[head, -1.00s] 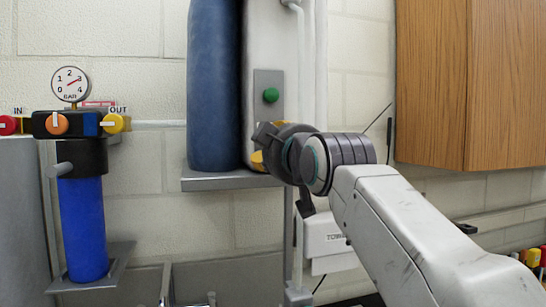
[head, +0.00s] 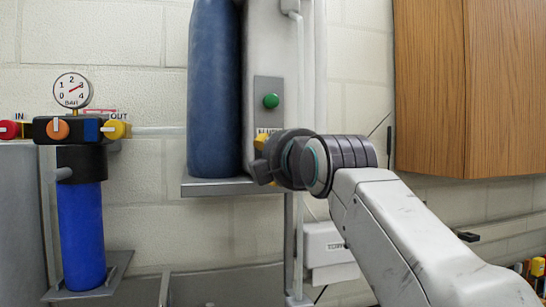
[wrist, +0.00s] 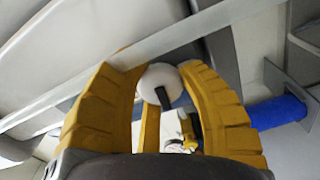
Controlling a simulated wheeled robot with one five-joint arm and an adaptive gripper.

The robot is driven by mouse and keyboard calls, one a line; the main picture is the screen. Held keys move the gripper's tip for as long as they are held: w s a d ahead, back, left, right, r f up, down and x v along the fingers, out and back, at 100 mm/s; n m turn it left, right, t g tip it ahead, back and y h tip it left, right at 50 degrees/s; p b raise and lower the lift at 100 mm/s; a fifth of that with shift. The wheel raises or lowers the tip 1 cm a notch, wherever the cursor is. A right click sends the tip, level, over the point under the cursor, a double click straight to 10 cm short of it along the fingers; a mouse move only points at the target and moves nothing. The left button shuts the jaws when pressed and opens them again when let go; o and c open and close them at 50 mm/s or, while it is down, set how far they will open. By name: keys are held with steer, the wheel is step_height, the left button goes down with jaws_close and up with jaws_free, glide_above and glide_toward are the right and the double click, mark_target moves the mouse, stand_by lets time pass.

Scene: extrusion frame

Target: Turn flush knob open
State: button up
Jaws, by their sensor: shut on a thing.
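The flush knob (wrist: 163,78) shows in the wrist view as a white round knob with a dark bar across its face, between my yellow fingers. My gripper (wrist: 165,85) is shut on it, one finger at each side. In the head view my gripper (head: 262,157) is against the lower part of a grey panel (head: 267,91) and hides the knob. A label (head: 266,131) just above my gripper is only partly readable. A green button (head: 270,101) sits higher on the panel.
A blue tank (head: 214,90) stands on a grey shelf (head: 225,187) left of my gripper. Farther left are a gauge (head: 72,90), an orange knob (head: 58,130) and a blue filter (head: 81,235). A wooden cabinet (head: 470,80) hangs at the upper right.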

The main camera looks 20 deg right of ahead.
steer(key=shift+r+n, duration=0.1)
steer(key=shift+n, duration=1)
steer(key=o, duration=0.7)
steer(key=shift+o, duration=1.4)
steer(key=shift+s+a, duration=0.2)
steer(key=shift+a, duration=0.05)
steer(key=shift+o, duration=1.2)
steer(key=shift+w+d, duration=0.1)
steer(key=shift+d, duration=0.05)
steer(key=s, duration=1.2)
